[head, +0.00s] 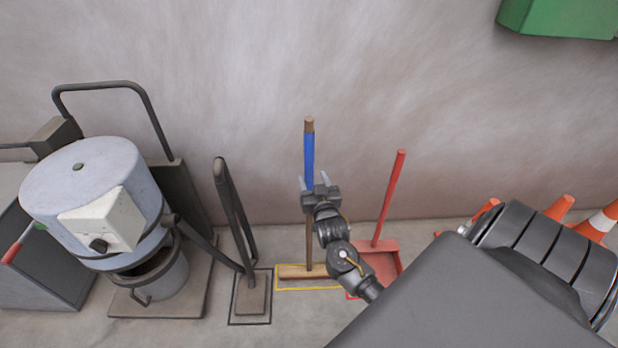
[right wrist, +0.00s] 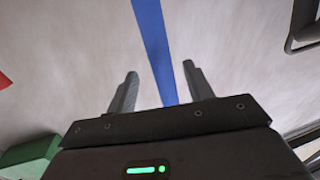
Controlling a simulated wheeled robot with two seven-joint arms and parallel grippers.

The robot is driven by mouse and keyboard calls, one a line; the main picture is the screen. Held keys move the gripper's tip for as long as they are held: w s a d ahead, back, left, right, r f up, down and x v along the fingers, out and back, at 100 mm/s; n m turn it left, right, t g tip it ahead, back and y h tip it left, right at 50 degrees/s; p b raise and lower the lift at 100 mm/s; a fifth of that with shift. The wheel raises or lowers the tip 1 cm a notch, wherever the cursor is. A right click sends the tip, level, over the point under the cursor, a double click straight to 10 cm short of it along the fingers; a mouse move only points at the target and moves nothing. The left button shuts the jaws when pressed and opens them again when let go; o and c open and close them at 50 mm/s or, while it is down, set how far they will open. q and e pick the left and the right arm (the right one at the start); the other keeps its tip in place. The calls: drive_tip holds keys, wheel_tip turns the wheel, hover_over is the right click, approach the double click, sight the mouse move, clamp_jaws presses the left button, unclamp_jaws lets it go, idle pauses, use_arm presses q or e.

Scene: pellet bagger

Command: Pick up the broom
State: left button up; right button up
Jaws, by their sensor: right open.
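The broom (head: 309,155) stands upright near the wall, with a blue upper handle, a brown tip and a wooden head (head: 300,271) on the floor inside a yellow outline. My right gripper (head: 315,183) is at the lower part of the blue section and hides some of the handle below it. In the right wrist view the blue handle (right wrist: 153,45) runs between the two open fingers of the right gripper (right wrist: 158,85), with a gap on each side. I cannot tell from these views how deep the handle sits between them. My left gripper is not in view.
A red dustpan (head: 384,262) with a long red handle stands just right of the broom. A dark upright tool (head: 236,215) and a grey drum machine (head: 85,185) stand to the left. Orange cones (head: 560,207) are at the right. A green box (head: 560,17) hangs on the wall.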

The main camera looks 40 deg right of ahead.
sight(310, 173)
drive_tip(key=shift+w+d, duration=0.2)
drive_tip(key=shift+w, duration=0.25)
drive_tip(key=x, duration=0.4)
drive_tip(key=shift+w+f, duration=0.1)
drive_tip(key=shift+w, duration=0.05)
drive_tip(key=shift+c, duration=0.3)
clamp_jaws()
